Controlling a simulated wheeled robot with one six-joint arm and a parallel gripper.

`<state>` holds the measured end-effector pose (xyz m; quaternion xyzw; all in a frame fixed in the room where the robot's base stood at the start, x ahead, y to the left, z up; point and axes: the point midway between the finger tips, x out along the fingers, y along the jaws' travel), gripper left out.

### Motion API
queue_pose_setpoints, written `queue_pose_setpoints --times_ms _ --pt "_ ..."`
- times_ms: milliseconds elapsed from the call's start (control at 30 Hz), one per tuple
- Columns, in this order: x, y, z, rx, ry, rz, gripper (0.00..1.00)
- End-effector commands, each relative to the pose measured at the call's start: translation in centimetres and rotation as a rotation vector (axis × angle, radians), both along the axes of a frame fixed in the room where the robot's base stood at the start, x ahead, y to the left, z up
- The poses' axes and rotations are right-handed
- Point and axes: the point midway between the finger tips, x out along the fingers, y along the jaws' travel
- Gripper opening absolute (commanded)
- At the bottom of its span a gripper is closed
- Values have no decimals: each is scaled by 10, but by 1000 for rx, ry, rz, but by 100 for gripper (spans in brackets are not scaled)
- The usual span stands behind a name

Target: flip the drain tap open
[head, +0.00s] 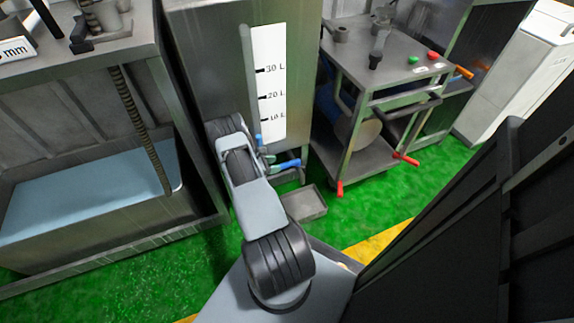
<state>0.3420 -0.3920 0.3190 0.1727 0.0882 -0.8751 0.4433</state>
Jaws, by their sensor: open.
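A blue lever (287,164) shows low at the front of the steel tank (200,55), just right of my arm. It looks like the drain tap's handle and lies roughly level; the tap body is mostly hidden. My arm reaches up from the bottom centre to the tank's front. My gripper (265,152) is largely hidden behind my wrist; only small parts show beside the blue lever. It is open. I cannot tell whether it touches the lever.
A small grey tray (304,204) lies on the green floor below the lever. A white level scale (269,85) marks the tank. A steel basin (90,195) stands left. A steel cart (385,75) with red-tipped levers stands right. A dark column rises at lower right.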

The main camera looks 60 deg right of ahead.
Motion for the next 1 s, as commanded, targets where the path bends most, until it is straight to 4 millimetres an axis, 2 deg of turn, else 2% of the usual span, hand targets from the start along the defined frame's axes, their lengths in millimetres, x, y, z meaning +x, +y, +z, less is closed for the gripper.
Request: queue_pose_setpoints --times_ms 200,400,800,1000 --pt "-19 -24 -15 0 0 -4 49" --pt "-29 -39 -21 0 -1 -4 49" --pt "-33 -44 -22 1 -2 -3 49" --pt "-33 -43 -23 1 -2 -3 32"
